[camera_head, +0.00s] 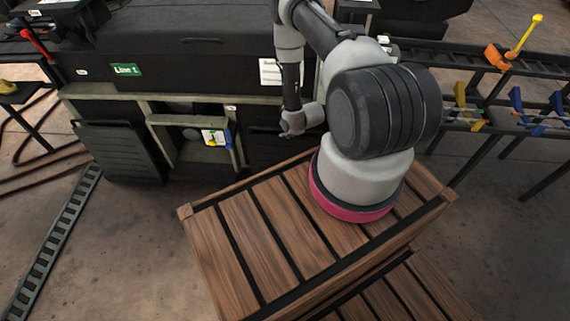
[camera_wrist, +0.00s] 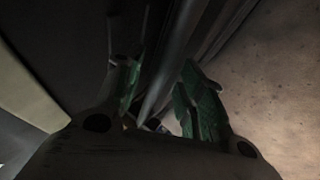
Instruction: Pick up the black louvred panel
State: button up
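A black louvred panel (camera_head: 118,148) stands at the foot of the dark machine, left of its open bay, in the head view. Another dark panel (camera_head: 270,152) shows right of the bay, partly behind my arm and the wooden crate. My gripper is hard to make out against the dark machine there. In the wrist view my gripper (camera_wrist: 162,72) has its two green-padded fingers apart. A long grey bar-like edge (camera_wrist: 172,70) runs between them, with dark parallel ridges beside it. Contact with the fingers cannot be made out.
The machine (camera_head: 180,62) fills the back. A rack (camera_head: 500,105) with coloured clamps stands at right. A cable tray (camera_head: 58,240) and hoses (camera_head: 35,165) lie on the floor at left.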

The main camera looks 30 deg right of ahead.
jog(key=shift+c, duration=0.3)
grip_shut()
jog(key=shift+r, duration=0.15)
